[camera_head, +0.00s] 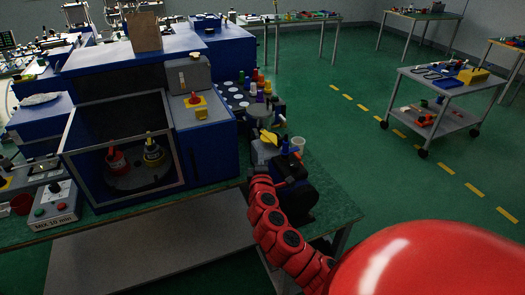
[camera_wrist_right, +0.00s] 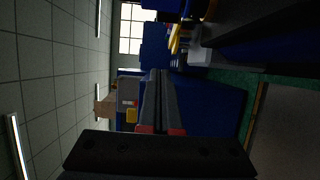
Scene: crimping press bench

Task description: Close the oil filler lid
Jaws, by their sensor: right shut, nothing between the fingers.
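I cannot make out the oil filler lid for certain. A small blue device (camera_head: 291,172) with a dark base stands at the right end of the bench, with yellow parts (camera_head: 268,137) beside its top. My right gripper (camera_head: 260,159) is next to the device's left side, and the two overlap in the head view. In the right wrist view its grey fingers (camera_wrist_right: 157,74) are together and empty, pointing along the blue cabinet (camera_wrist_right: 212,102). Yellow and grey parts (camera_wrist_right: 180,38) show beyond them. I cannot tell whether the gripper touches anything. My left gripper is out of view.
A blue cabinet (camera_head: 214,152) with an open-fronted chamber holding a red and a yellow-topped bottle stands on the left. A red button on a yellow box (camera_head: 195,101) sits on it. Several coloured bottles (camera_head: 258,81) stand behind the device. A trolley (camera_head: 440,81) is at right.

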